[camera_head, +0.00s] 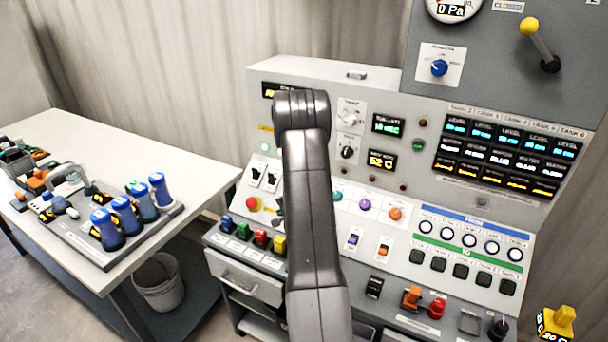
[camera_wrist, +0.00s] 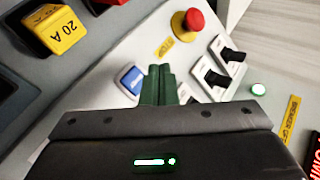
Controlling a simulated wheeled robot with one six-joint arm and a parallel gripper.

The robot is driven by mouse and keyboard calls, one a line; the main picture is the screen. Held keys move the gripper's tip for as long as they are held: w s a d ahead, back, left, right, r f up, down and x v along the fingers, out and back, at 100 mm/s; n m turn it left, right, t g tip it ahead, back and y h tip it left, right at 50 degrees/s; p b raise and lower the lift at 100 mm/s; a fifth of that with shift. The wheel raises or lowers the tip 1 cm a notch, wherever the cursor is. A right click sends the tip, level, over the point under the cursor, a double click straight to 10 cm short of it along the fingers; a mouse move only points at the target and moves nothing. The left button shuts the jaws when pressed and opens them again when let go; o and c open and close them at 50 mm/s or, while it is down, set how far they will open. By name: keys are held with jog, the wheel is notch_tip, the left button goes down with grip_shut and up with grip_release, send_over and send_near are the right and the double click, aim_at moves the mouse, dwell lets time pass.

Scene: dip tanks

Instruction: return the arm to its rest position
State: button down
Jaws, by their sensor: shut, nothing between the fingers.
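My arm (camera_head: 318,220) rises through the middle of the head view, in front of the control console. Its upper end bends over at a rounded joint before the console's upper face. My gripper is mostly hidden behind the arm in the head view. In the wrist view my gripper (camera_wrist: 158,86) shows as two green fingers pressed together, with nothing between them. The fingertips point toward the panel, near a blue piece (camera_wrist: 131,79) and a red button (camera_wrist: 187,22). I cannot tell how far they are from the surface.
The console (camera_head: 420,85) is crowded with switches, knobs and buttons. A yellow "20 A" block (camera_wrist: 56,29) and toggle switches (camera_wrist: 218,78) are close in the wrist view. A white table (camera_head: 95,135) with blue-handled tools stands left, above a bin (camera_head: 158,285).

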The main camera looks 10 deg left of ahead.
jog(key=shift+w+d+f+b, duration=0.15)
jog(key=shift+w+f+b, duration=0.25)
jog(key=shift+f+b, duration=0.55)
jog(key=shift+s+r+b, duration=0.1)
jog(key=shift+r+b, duration=0.2)
jog(key=shift+b, duration=0.7)
jog(key=s+r+p, duration=0.1)
jog(key=s+r, duration=0.1)
jog(key=r, duration=0.1)
jog(key=s+a+r+p, duration=0.1)
jog(key=shift+a+r+p, duration=0.1)
jog(key=shift+r+p, duration=0.2)
jog(key=shift+p, duration=0.05)
jog(key=shift+s, duration=0.1)
